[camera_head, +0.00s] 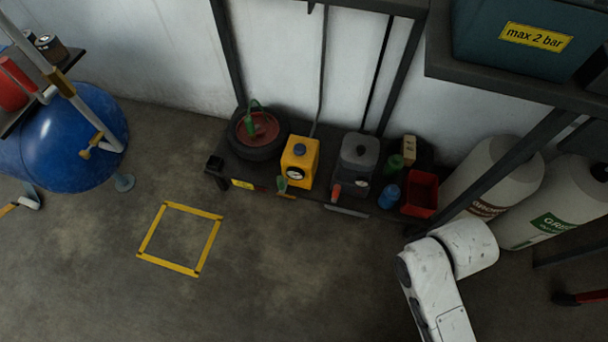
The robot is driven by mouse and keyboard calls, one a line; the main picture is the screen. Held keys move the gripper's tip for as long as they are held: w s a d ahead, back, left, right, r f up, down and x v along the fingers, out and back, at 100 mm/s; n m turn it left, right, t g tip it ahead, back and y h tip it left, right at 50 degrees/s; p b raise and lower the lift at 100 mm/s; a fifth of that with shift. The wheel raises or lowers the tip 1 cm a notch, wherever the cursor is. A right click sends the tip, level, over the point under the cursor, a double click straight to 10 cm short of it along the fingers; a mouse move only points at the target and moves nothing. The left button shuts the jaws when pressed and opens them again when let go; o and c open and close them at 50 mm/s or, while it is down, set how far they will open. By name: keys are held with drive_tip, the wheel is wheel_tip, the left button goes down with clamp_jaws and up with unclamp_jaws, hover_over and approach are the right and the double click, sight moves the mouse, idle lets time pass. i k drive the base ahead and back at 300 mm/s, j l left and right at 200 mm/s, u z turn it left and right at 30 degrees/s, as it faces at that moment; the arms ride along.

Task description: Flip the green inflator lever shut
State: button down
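A yellow inflator box (300,160) with a blue knob on top and a round gauge stands on a low dark shelf against the wall. A small green lever (282,184) shows low at its front left; it is too small to tell its position. Beside it stands a dark grey inflator (357,160) with a gauge and a red lever (336,191) at its front left. My white arm shows at the lower right, well apart from both inflators. My gripper is out of view.
On the shelf, a tyre with a red hub (258,132) is left; small bottles (389,197) and a red bin (420,194) are right. Pale gas cylinders (495,175) stand at right. A blue tank (75,140) is left. Floor around the yellow taped square (147,232) is clear.

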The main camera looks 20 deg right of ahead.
sight(282, 182)
drive_tip(key=i+j+u, duration=0.25)
drive_tip(key=i, duration=0.2)
drive_tip(key=i+j+u, duration=0.3)
drive_tip(key=i, duration=0.2)
drive_tip(key=k+l, duration=0.05)
drive_tip(key=l, duration=0.1)
